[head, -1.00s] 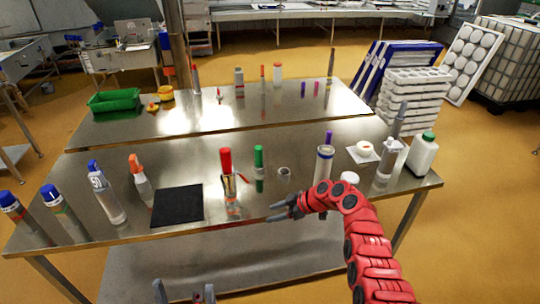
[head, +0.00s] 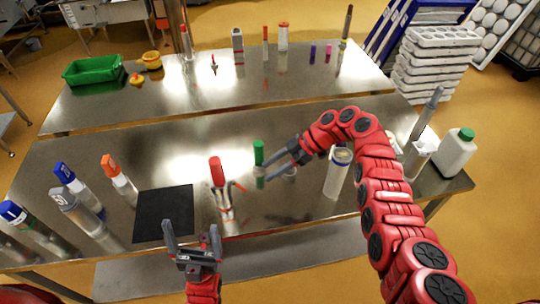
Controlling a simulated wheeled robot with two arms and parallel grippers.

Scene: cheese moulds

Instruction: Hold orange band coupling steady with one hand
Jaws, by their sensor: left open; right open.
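I cannot make out for certain which thing is the orange band coupling; no orange band shows clearly on a small part. A small grey round piece (head: 290,174) stands on the near steel table, just below the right gripper and partly hidden by it. My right gripper (head: 270,168) is open above the table, its fingers pointing left near a green-capped tube (head: 259,151). Whether it touches the tube cannot be told. My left gripper (head: 192,230) is open and empty at the table's front edge, in front of the black mat (head: 163,213).
A red-capped bottle (head: 216,171) stands between the mat and the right gripper. A clear cylinder (head: 337,176) stands right of it. An orange-topped spray bottle (head: 118,180) and blue-capped bottles are at left. A green-capped jug (head: 456,153) stands at right.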

